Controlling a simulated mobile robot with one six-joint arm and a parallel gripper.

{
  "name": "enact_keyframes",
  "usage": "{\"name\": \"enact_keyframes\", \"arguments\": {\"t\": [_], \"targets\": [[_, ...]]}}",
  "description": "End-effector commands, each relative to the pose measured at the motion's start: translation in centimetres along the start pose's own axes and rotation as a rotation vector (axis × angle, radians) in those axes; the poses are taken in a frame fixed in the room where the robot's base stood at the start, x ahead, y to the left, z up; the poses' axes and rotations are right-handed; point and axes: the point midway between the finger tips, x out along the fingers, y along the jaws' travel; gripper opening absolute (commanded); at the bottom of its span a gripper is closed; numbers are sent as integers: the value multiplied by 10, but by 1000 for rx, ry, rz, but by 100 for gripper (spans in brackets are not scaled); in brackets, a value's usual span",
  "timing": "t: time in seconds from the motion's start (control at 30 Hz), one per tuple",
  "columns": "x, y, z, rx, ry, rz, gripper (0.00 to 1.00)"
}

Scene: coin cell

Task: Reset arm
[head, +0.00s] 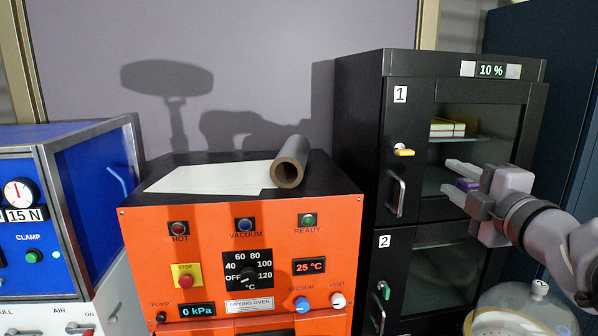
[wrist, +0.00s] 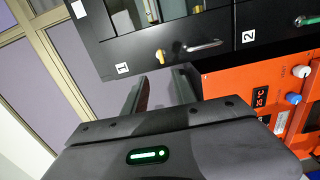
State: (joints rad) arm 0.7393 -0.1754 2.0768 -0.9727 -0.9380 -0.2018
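My gripper (head: 458,182) shows at the right in the head view, in front of the black cabinet (head: 411,70). Its two fingers point left and stand apart, with nothing seen between them. In the wrist view the fingers of my gripper (wrist: 158,92) also stand apart, with the cabinet (wrist: 130,47) beyond them. My arm reaches in from the right edge.
A blue machine (head: 95,185) is at left. A glass vessel (head: 525,312) stands below my arm. Cabinet doors 1 and 2 look closed.

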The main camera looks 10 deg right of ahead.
Motion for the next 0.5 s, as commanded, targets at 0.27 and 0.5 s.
{"name": "enact_keyframes", "arguments": {"t": [0.27, 0.5], "targets": [[-70, -156, -48, 1059, -513, -113, 33], [-178, -313, -169, 1680, -834, -574, 33]]}}
